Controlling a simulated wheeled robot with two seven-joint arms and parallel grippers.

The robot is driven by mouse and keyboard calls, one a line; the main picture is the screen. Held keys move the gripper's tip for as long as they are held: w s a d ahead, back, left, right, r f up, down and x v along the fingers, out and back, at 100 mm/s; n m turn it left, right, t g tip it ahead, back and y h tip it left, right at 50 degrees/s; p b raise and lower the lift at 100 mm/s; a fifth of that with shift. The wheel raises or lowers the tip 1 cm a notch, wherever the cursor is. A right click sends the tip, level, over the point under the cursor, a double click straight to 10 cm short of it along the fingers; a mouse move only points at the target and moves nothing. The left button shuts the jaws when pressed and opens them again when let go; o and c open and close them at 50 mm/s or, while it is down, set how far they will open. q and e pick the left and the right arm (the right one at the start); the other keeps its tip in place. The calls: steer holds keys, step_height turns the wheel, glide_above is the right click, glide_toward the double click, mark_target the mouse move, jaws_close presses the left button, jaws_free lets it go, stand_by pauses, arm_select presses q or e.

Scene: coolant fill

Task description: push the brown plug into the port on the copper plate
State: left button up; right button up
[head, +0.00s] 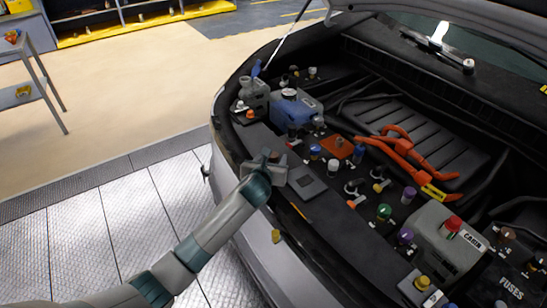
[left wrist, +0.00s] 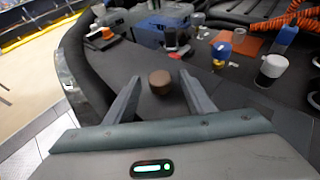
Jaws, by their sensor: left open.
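The brown plug (left wrist: 160,82) stands on the dark ledge in the left wrist view, between the tips of my left gripper's fingers. My left gripper (left wrist: 159,88) is open, with a finger on either side of the plug; I see gaps and no clear contact. In the head view my left gripper (head: 276,160) is at the front edge of the engine bay, and I cannot make out the plug there. The copper plate (head: 331,150) lies to the right of the gripper, past several caps. It also shows in the left wrist view (left wrist: 251,47). Its port is too small to make out clearly.
A blue tank (head: 290,112) stands behind the gripper. Blue and white caps (head: 333,165) stand near the copper plate. A flat grey square (head: 306,182) lies right of the gripper. Orange cables (head: 402,148) and a grey CABIN box (head: 440,240) are farther right.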

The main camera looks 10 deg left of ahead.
arm_select(q)
steer(key=c, duration=1.1)
steer(key=shift+c, duration=0.2)
